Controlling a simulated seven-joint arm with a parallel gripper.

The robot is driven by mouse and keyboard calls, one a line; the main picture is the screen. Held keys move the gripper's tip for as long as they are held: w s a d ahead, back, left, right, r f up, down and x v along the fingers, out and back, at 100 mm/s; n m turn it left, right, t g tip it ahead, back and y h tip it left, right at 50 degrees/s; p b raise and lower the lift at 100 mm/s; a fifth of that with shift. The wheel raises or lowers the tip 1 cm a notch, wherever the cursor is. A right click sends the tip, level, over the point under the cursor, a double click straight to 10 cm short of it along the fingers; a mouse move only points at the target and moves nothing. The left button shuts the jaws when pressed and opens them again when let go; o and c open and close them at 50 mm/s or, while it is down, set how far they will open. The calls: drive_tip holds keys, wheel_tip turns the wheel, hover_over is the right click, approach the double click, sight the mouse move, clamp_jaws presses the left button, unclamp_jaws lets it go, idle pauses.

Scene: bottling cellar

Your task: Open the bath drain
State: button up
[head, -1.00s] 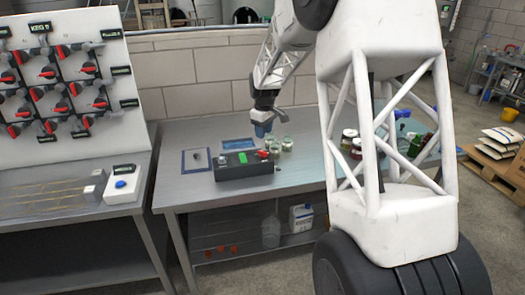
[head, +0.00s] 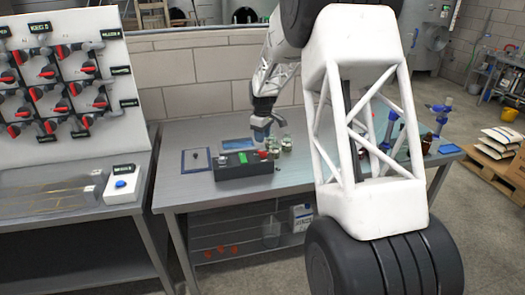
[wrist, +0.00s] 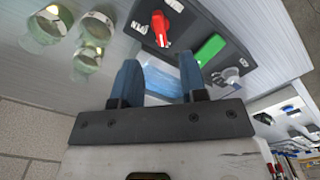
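A dark control box (head: 244,171) stands on the steel bench, with a red knob (head: 263,154) at its right end and a green display (head: 243,158). In the wrist view the red knob (wrist: 160,29), green display (wrist: 211,49) and a grey knob (wrist: 226,76) show on the box (wrist: 190,18). A blue rectangular area (head: 238,144), perhaps the bath, lies behind the box. My gripper (head: 262,134) hangs above the bench, behind the red knob. In the wrist view my gripper (wrist: 160,62) has its blue fingers apart, nothing held between them. No drain is clearly recognisable.
Glass jars (head: 286,143) stand just right of my gripper, and show close in the wrist view (wrist: 90,42). A framed blue sheet (head: 196,160) lies left of the box. A valve panel (head: 58,95) and white button box (head: 123,184) stand further left.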

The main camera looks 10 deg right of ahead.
sight(262, 154)
drive_tip(key=shift+f, duration=3.6)
drive_tip(key=shift+c, duration=0.4)
clamp_jaws()
